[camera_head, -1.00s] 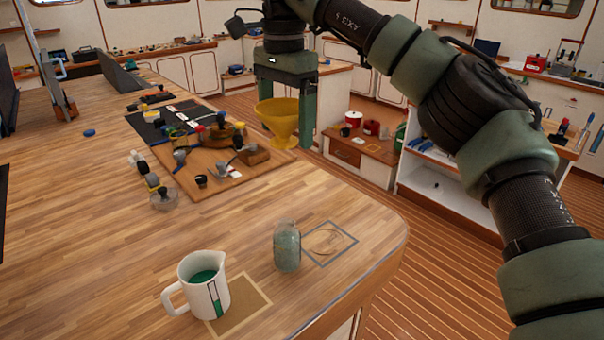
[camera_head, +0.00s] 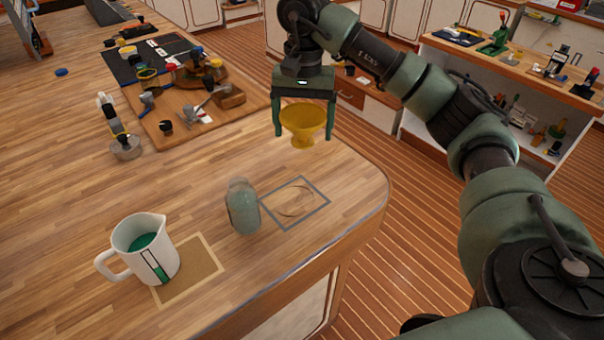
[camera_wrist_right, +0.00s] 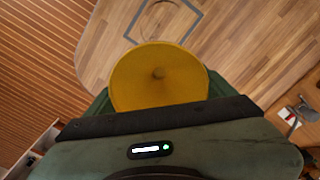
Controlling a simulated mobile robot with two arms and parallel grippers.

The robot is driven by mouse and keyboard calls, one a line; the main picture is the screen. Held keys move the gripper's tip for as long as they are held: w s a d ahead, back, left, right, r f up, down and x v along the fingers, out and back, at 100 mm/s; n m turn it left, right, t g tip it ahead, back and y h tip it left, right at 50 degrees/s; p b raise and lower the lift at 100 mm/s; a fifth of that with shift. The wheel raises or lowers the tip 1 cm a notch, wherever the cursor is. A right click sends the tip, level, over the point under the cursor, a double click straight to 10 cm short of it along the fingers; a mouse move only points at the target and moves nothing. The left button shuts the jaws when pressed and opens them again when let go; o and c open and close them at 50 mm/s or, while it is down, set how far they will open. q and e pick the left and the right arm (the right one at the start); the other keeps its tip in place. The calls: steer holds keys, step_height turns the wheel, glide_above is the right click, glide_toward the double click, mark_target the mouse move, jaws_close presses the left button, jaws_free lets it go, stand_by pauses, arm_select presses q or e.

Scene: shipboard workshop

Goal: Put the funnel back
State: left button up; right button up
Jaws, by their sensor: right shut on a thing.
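The yellow funnel (camera_head: 303,122) hangs upright between the fingers of my right gripper (camera_head: 304,125), which is shut on it above the bench's far right corner. In the right wrist view the funnel (camera_wrist_right: 158,77) fills the middle, its wide mouth facing the camera. A grey square outline (camera_head: 268,222) with a round mark inside lies on the bench, closer to the head camera than the funnel. It also shows at the top of the right wrist view (camera_wrist_right: 196,30). The square is empty. My left gripper is not in view.
A greenish glass jar (camera_head: 242,207) stands just left of the square. A white measuring jug with green contents (camera_head: 150,262) stands by a tan square (camera_head: 205,277). A wooden board with tools (camera_head: 190,112) lies farther back. The bench's right edge is rounded.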

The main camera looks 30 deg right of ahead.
steer(key=p, duration=0.2)
glide_above(305, 183)
step_height(305, 183, down, 8)
steer(key=shift+d+r, duration=0.1)
steer(key=shift+f, duration=0.75)
step_height(305, 183, down, 4)
steer(key=shift+r+p, duration=0.25)
steer(key=shift+p, duration=0.1)
steer(key=shift+f, duration=0.25)
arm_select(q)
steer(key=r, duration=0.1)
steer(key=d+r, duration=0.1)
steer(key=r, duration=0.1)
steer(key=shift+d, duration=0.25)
arm_select(e)
steer(key=shift+f, duration=0.2)
steer(key=o, duration=1.2)
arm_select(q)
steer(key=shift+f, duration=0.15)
arm_select(e)
steer(key=shift+o, duration=0.2)
